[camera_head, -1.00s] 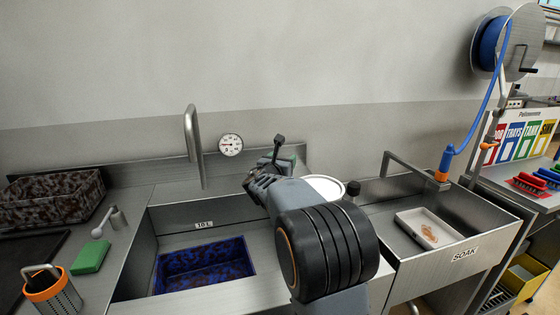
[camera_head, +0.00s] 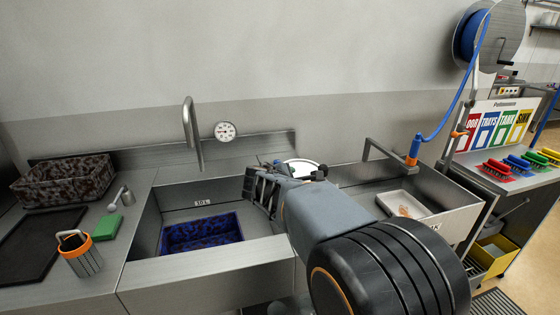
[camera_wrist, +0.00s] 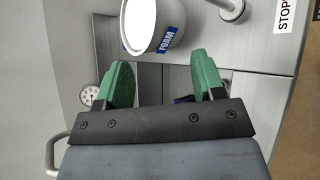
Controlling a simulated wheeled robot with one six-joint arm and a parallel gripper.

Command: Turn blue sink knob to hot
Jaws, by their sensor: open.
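No blue sink knob can be made out for sure. A small blue bit (camera_head: 277,163) shows just above my gripper in the head view, but I cannot tell what it is. My gripper (camera_head: 258,188) is over the right part of the sink (camera_head: 150,220), below and right of the round gauge (camera_head: 225,131). In the wrist view my gripper (camera_wrist: 161,70) has its two green fingers apart with nothing held between them. A white round container (camera_wrist: 140,22) with a blue FOAM label lies beyond the fingertips. My arm hides part of the sink's back right.
The tall faucet (camera_head: 192,135) stands left of the gauge. A dark blue tray (camera_head: 203,232) lies in the sink. An orange-rimmed cup (camera_head: 80,255) and green sponge (camera_head: 106,227) are on the left counter. The soak basin (camera_head: 455,212) is at right.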

